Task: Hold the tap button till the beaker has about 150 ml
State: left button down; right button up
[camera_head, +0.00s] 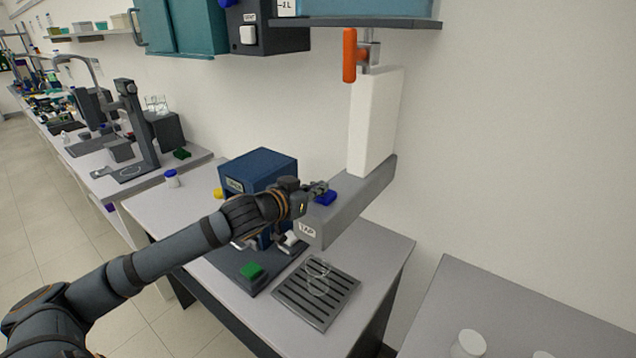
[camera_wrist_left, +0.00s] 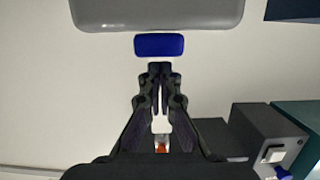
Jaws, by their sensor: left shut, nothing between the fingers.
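The blue tap button (camera_head: 325,198) sits on the grey tap arm (camera_head: 345,207), whose front carries a TAP label. It also shows in the left wrist view (camera_wrist_left: 159,45), just past my fingertips. My left gripper (camera_head: 318,188) is shut and empty, its tips at or very near the button; I cannot tell if they touch. It shows in the left wrist view (camera_wrist_left: 160,72) with its fingers together. A clear glass beaker (camera_head: 318,277) stands on the slotted drip tray (camera_head: 334,310) below the tap arm. Its water level is too faint to read. My right gripper is not in view.
A blue box-shaped device (camera_head: 262,168) stands behind my left forearm, and a green button (camera_head: 251,270) sits on a dark base in front. A white column (camera_head: 372,122) with an orange handle (camera_head: 349,55) rises above the tap. Another bench (camera_head: 500,300) stands at right.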

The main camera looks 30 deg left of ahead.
pick_arm(q)
jog(key=shift+f, duration=0.25)
jog(key=shift+f, duration=0.9)
jog(key=shift+s+f+b, duration=0.1)
jog(key=shift+f+b, duration=0.05)
jog(key=shift+b, duration=0.15)
dwell(6.5)
